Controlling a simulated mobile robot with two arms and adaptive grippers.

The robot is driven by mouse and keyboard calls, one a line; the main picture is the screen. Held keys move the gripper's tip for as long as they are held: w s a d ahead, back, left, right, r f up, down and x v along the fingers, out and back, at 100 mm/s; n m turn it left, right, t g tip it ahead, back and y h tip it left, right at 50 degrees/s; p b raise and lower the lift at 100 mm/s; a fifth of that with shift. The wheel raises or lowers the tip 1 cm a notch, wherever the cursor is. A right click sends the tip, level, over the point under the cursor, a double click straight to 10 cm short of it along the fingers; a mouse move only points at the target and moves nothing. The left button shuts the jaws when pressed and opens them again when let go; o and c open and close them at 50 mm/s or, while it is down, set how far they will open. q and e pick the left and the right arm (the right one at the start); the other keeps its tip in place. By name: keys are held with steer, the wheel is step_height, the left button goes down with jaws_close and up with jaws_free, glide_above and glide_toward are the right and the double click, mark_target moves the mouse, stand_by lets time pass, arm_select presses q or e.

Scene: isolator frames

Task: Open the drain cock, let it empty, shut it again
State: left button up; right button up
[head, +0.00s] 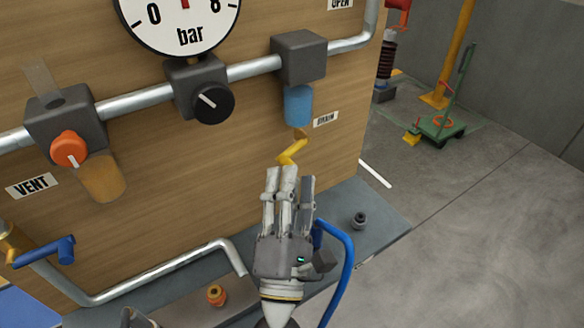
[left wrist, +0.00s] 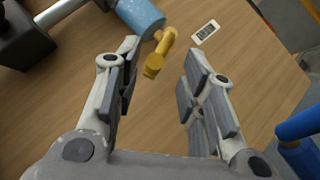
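The drain cock (head: 293,152) is a small yellow lever under a blue bowl (head: 298,106), beside the DRAIN label (head: 325,120). My left gripper (head: 289,178) is just below and in front of it, with its fingers pointing up at the board. In the left wrist view the yellow lever (left wrist: 158,55) appears between the fingertips of the left gripper (left wrist: 163,58), near their far ends. The fingers are wide apart and nothing is held. I cannot tell whether they touch the lever. My right gripper is not in view.
An orange VENT knob (head: 69,150), a black knob (head: 213,103) and a pressure gauge (head: 181,22) are on the wooden board. A blue lever (head: 45,252) sits lower left. A blue tube (head: 345,265) curves close right of my left gripper.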

arm_select(q)
steer(key=v, duration=0.8)
steer(key=shift+s, duration=0.35)
steer(key=shift+f, duration=0.1)
